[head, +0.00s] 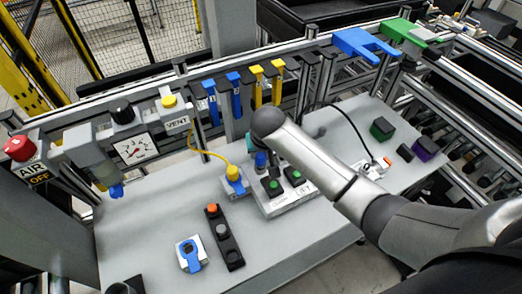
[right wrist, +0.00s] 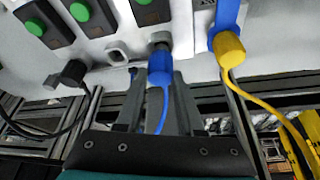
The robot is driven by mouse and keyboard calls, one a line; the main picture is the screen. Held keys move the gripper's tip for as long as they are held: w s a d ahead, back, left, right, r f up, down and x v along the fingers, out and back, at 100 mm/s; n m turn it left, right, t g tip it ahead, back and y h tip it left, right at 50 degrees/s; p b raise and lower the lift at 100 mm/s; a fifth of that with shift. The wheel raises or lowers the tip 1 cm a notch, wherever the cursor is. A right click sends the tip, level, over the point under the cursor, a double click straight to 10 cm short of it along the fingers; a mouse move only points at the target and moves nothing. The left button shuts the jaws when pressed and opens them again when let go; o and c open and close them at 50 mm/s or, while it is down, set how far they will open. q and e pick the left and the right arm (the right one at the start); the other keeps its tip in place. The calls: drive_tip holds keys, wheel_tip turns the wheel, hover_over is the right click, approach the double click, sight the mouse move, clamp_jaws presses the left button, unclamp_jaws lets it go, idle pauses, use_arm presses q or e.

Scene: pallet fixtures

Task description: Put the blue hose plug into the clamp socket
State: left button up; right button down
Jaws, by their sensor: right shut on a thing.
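My right gripper (right wrist: 160,85) is shut on the blue hose plug (right wrist: 160,65), with its blue hose trailing down between the fingers. The plug's metal end is at a round fitting on the light grey box with green buttons; I cannot tell whether it is seated in it. In the head view the blue plug (head: 261,160) shows as a small patch beside my right arm, and the fingertips are mostly hidden. A white block with a blue clamp (head: 190,255) stands at the front left of the table. My left gripper is not recognisable in either view.
A yellow plug (head: 233,173) with a yellow hose sits in a blue holder close to the left of my right gripper. The button box (head: 290,207) lies beneath my arm. A black strip (head: 224,240) with round buttons lies nearby.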

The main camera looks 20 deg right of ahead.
drive_tip(key=shift+f, duration=0.8)
drive_tip(key=shift+c, duration=2.2)
unclamp_jaws()
drive_tip(key=d+p+v, duration=0.1)
drive_tip(key=v, duration=1.4)
drive_tip(key=shift+a+r, duration=0.2)
drive_tip(key=shift+a, duration=0.25)
